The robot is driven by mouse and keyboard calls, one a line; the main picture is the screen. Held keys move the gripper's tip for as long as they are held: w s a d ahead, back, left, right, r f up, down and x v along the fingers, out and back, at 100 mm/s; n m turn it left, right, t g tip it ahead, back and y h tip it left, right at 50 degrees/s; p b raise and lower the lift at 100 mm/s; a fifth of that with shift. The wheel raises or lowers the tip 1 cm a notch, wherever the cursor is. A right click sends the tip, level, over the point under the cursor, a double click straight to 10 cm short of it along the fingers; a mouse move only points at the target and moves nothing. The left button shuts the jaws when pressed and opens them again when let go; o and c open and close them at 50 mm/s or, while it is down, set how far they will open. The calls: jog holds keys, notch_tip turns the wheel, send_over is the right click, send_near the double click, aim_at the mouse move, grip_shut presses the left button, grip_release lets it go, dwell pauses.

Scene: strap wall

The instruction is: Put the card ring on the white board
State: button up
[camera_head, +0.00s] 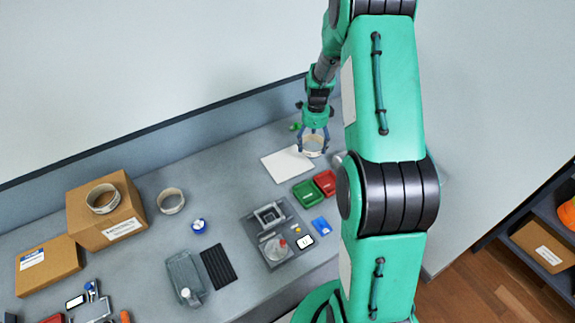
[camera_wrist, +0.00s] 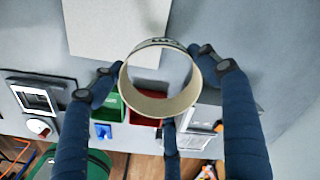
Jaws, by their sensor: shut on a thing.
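My gripper (camera_head: 313,138) is shut on a pale card ring (camera_head: 314,149), with its dark blue fingers around the ring's outside. In the wrist view the card ring (camera_wrist: 165,105) sits between the fingertips of my gripper (camera_wrist: 157,80), its opening facing the camera. The white board (camera_head: 284,166) lies flat on the grey bench, left of and below the ring in the head view. In the wrist view the ring overlaps the lower right edge of the white board (camera_wrist: 105,28). I cannot tell the ring's height above the bench.
Green (camera_head: 307,193) and red (camera_head: 325,182) bins stand close to the board. A grey tray (camera_head: 254,232) with parts lies nearer the front. Another ring (camera_head: 171,201) lies on the bench, and one (camera_head: 103,198) is on a cardboard box (camera_head: 88,231). The wall rises behind.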

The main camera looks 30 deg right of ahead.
jog(key=s+a+f+n, duration=0.1)
jog(key=s+a, duration=0.2)
jog(key=a, duration=0.1)
jog(key=s+a+f+n+b, duration=0.1)
jog(key=s+a+n, duration=0.1)
jog(key=s+a, duration=0.2)
jog(key=s+a+n+b, duration=0.1)
jog(key=s+a+n, duration=0.1)
jog(key=a, duration=0.4)
jog(key=shift+s+a+f, duration=0.1)
jog(key=shift+s+f, duration=0.3)
jog(key=shift+s, duration=0.25)
jog(key=shift+w, duration=0.1)
jog(key=b, duration=0.2)
send_over(287, 163)
jog(key=shift+f, duration=0.75)
jog(key=shift+f, duration=0.1)
jog(key=shift+f, duration=1.65)
jog(key=shift+f, duration=0.2)
